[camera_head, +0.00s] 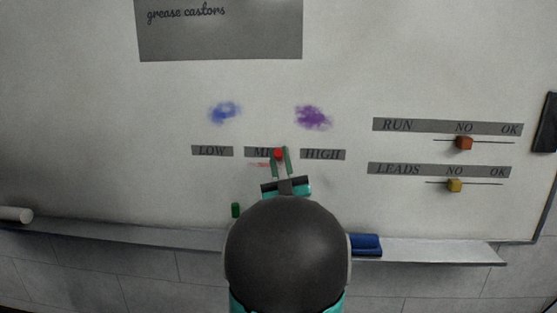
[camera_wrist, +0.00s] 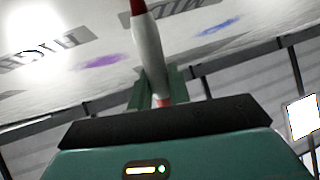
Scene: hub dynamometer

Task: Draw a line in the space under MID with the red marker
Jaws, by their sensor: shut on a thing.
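My gripper (camera_head: 281,155) is in front of the whiteboard at the MID label (camera_head: 260,152), shut on the red marker (camera_head: 279,153). In the wrist view the marker (camera_wrist: 148,50) shows a white body, a dark red end at the top and a lighter red part low between the green fingers (camera_wrist: 160,88). A faint red streak (camera_head: 260,165) lies on the board just under MID, left of my gripper. The gripper hides the right part of MID and some of the space below. Whether the marker touches the board I cannot tell.
LOW (camera_head: 212,151) and HIGH (camera_head: 322,154) labels flank MID. Blue (camera_head: 224,112) and purple (camera_head: 312,117) smudges lie above. Sliders for RUN (camera_head: 464,143) and LEADS (camera_head: 454,186) are at right.

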